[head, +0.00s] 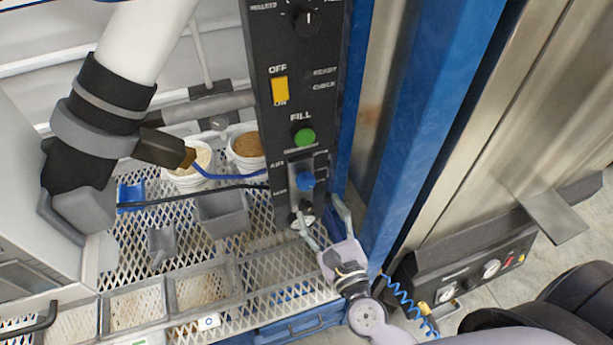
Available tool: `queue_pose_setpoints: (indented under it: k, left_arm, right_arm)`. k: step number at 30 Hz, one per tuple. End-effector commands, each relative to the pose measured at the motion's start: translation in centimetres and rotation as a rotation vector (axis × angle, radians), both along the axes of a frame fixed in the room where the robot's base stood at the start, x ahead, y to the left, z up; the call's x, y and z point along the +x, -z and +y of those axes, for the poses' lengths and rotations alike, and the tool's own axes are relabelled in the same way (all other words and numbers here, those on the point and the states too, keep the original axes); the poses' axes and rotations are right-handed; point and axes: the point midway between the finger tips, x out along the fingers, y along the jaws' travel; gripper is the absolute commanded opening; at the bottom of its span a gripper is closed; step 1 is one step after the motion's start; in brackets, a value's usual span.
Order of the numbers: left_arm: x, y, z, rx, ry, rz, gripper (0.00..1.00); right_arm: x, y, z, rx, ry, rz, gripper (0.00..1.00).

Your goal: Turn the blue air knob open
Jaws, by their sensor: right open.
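The blue air knob (306,181) sits low on the black control panel (291,105), under the green FILL button (304,137). Its marking is too small to read surely. My right gripper (320,213) comes up from the lower right. Its two fingers are spread apart, with nothing between them. In the picture they are just below the blue knob, in front of the panel's lower end, and appear apart from the knob. My left gripper does not show.
A yellow switch (280,89) is higher on the panel. A blue post (425,120) stands close to the right. A blue hose and a black cable run to the panel from the left. Tubs (247,165) and trays (137,308) sit on the mesh shelf.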

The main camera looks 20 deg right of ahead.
Motion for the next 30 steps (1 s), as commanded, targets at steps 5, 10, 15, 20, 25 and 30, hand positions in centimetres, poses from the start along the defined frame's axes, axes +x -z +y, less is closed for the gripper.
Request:
queue_pose_setpoints:
  k: [5,10,15,20,25,30]
  left_arm:
    - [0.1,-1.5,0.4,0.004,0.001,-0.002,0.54]
    - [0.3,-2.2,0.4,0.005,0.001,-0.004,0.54]
    - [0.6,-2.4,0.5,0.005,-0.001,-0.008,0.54]
    - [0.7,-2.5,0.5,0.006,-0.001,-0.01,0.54]
    - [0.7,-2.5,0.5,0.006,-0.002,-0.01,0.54]
    - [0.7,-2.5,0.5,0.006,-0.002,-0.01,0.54]
  right_arm:
    - [3.9,-0.5,0.1,0.001,0.001,-0.003,0.58]
    - [6.8,-0.3,0.3,0.001,0.0,-0.001,0.58]
    - [8.6,0.0,0.3,-0.001,-0.001,0.0,0.58]
    - [9.1,0.0,0.3,-0.001,-0.001,0.0,0.58]
    - [9.1,0.0,0.3,-0.001,-0.001,0.0,0.58]
    - [9.1,0.0,0.3,-0.001,-0.001,0.0,0.5]
